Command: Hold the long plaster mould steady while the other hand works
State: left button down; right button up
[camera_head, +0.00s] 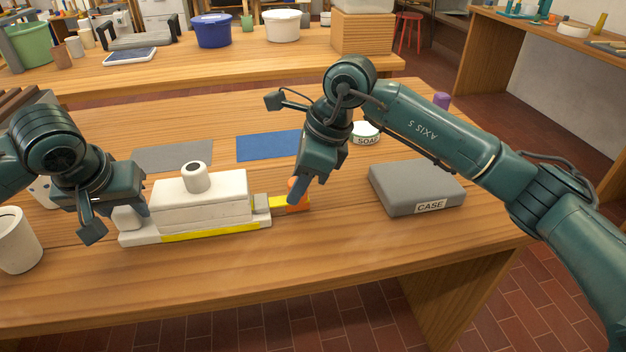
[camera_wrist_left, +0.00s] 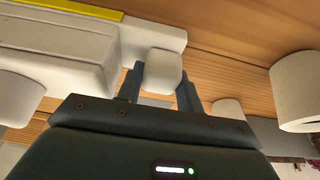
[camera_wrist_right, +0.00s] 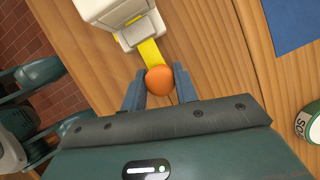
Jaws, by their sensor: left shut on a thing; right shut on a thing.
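The long plaster mould (camera_head: 215,212) lies on the wooden bench, a white block on a longer base with a yellow stripe along its front and a round spout on top. My left gripper (camera_head: 126,212) is at its left end, shut on a white rounded knob (camera_wrist_left: 164,64) on the base. My right gripper (camera_head: 297,195) is at its right end, shut on a rounded orange handle (camera_wrist_right: 159,80). A yellow strip (camera_wrist_right: 151,51) runs from this handle to the mould's end; whether it goes inside cannot be told. The fingers partly hide the handle in the head view.
A grey case (camera_head: 415,187) lies on the right of the bench. A white cup (camera_head: 17,240) stands at the left edge. A grey mat (camera_head: 173,156) and a blue mat (camera_head: 268,146) lie behind the mould. A soap tin (camera_head: 366,133) stands behind my right gripper. The bench front is clear.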

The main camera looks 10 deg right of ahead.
pick_arm(q)
jog(key=shift+s+d+f, duration=0.1)
jog(key=shift+s+f, duration=0.1)
jog(key=shift+f, duration=0.2)
pick_arm(e)
jog(key=shift+s+a, duration=0.1)
jog(key=shift+a, duration=1.05)
jog(key=o, duration=1)
jog(key=shift+d, duration=0.1)
jog(key=shift+o, duration=0.2)
jog(key=v, duration=2.3)
jog(key=shift+r, duration=0.2)
jog(key=shift+s, duration=0.15)
pick_arm(q)
jog(key=c, duration=0.8)
grip_release()
jog(key=shift+w+r, duration=0.1)
jog(key=shift+c, duration=0.2)
jog(key=shift+w+r, duration=0.1)
jog(key=shift+r, duration=0.1)
